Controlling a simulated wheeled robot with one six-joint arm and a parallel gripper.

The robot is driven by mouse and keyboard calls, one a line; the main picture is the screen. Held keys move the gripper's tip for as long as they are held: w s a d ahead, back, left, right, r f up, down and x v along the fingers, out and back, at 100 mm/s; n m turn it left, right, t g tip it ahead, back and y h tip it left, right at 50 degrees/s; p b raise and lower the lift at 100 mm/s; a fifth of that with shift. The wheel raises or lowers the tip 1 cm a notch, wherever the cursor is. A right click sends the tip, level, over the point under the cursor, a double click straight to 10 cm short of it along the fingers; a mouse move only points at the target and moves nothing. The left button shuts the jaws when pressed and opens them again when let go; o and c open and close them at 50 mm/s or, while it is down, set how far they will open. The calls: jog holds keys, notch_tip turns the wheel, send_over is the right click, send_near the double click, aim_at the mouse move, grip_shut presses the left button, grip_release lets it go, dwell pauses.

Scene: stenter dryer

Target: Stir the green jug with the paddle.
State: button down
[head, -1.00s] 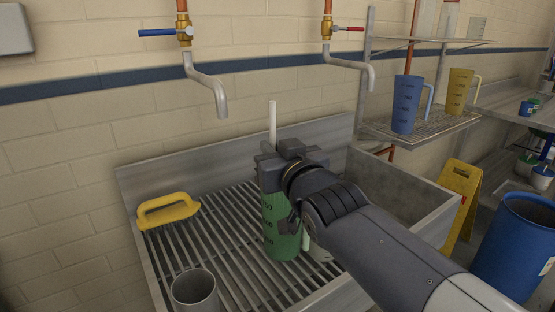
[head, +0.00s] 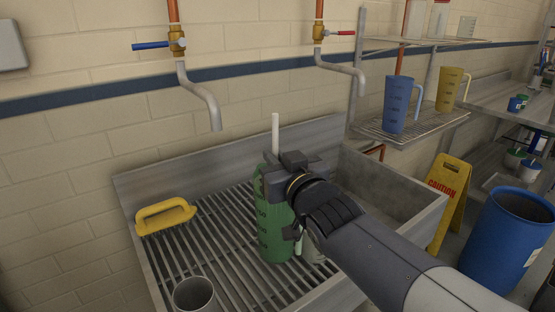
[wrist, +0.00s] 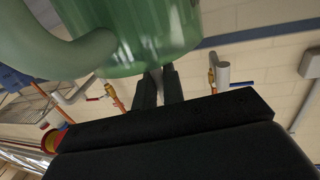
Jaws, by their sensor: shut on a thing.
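The green jug (head: 273,225) stands upright on the slatted rack of the sink. Its rim is partly hidden behind my gripper. My gripper (head: 277,178) is at the jug's top and shut on the paddle (head: 275,135). The paddle's pale stick rises upright above the jaws; its lower end is hidden, so I cannot see how deep it sits in the jug. In the wrist view, the green jug (wrist: 150,35) fills the top with its handle at left, close beyond my gripper's fingers (wrist: 158,88).
A yellow-handled tool (head: 165,215) lies at the rack's left, and a grey metal cup (head: 194,294) stands at its front. Two taps (head: 177,42) (head: 318,32) hang above. Blue (head: 397,105) and yellow (head: 452,90) jugs stand on the right shelf. A blue barrel (head: 510,240) stands at right.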

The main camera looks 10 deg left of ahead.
notch_tip(320, 180, up, 14)
jog(key=p, duration=1.3)
jog(key=shift+r, duration=0.2)
notch_tip(320, 180, up, 5)
jog(key=p, duration=0.5)
dwell(0.5)
